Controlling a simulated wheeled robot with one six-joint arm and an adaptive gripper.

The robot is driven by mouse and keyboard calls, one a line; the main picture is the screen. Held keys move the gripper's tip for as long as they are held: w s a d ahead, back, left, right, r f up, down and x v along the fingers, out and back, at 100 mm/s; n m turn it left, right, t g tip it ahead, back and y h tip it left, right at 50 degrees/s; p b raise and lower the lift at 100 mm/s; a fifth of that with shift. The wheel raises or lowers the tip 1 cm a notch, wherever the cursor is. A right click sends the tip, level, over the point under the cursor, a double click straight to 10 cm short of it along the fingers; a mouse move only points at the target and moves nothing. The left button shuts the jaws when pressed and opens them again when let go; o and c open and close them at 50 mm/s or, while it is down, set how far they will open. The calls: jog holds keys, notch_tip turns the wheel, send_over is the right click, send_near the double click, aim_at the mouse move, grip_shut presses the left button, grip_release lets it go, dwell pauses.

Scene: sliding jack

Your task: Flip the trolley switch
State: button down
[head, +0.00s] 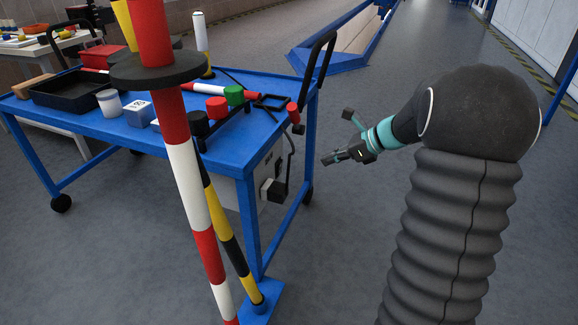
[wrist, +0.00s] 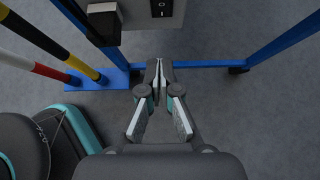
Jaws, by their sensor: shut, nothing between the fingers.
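The blue trolley (head: 232,152) stands left of centre in the head view. A grey box (head: 246,197) is mounted beneath its top. In the wrist view, a black rocker switch (wrist: 162,8) is on the grey box face at the top edge, partly cut off by the frame. My gripper (head: 325,160) is to the right of the trolley, apart from it, with its fingers pointing towards it. In the wrist view my gripper (wrist: 158,66) is shut and empty, below the switch in the picture and not touching it.
A black plug-like block (head: 272,190) with a cable sits on the box's side. A red-white pole (head: 184,165) and a yellow-black pole (head: 228,225) stand before the trolley. The floor on the right is open.

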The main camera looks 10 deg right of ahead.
jog(key=b, duration=0.2)
send_near(280, 169)
jog(key=x, duration=0.5)
jog(key=shift+s+f, duration=0.1)
jog(key=shift+f, duration=0.4)
jog(key=shift+w+a+r, duration=0.1)
jog(key=shift+w+a, duration=0.2)
jog(key=shift+a, duration=0.1)
